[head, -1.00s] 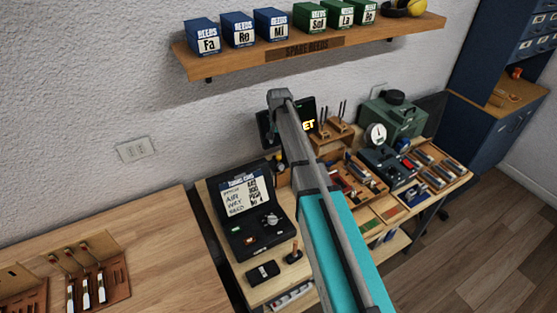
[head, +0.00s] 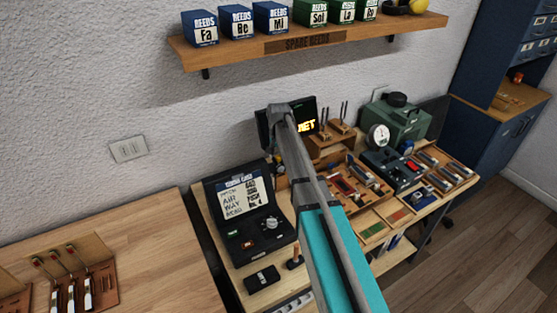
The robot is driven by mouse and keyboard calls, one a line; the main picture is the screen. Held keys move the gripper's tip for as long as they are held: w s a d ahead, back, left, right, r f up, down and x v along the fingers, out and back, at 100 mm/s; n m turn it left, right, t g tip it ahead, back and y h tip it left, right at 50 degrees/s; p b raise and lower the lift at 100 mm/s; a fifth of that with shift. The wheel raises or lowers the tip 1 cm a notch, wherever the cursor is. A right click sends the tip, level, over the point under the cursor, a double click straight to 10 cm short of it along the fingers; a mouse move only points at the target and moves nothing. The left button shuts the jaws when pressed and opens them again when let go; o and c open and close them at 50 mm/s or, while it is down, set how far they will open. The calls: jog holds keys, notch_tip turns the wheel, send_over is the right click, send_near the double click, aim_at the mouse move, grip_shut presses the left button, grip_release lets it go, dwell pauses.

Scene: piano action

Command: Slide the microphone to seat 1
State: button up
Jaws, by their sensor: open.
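I cannot pick out the microphone for certain. A small upright piece with an orange-brown stem (head: 293,259) stands on the workbench beside my arm, partly hidden by it; I cannot tell whether it is the microphone. No seat marked 1 is readable. An open black case (head: 228,222) with a white lettered panel in its lid and a knob stands at the bench's left end. A dark display (head: 304,107) with yellow letters stands behind my arm, partly covered. My arm crosses the middle of the view; my gripper does not show.
A shelf (head: 400,33) with blue and green reed boxes hangs on the wall above. Wooden trays (head: 369,230), a green machine with a gauge (head: 379,136) and a black phone-like box (head: 262,279) fill the bench. A wooden table (head: 150,240) with tools is at left.

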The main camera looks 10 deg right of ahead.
jog(key=shift+f, duration=0.2)
grip_shut()
dwell(0.4)
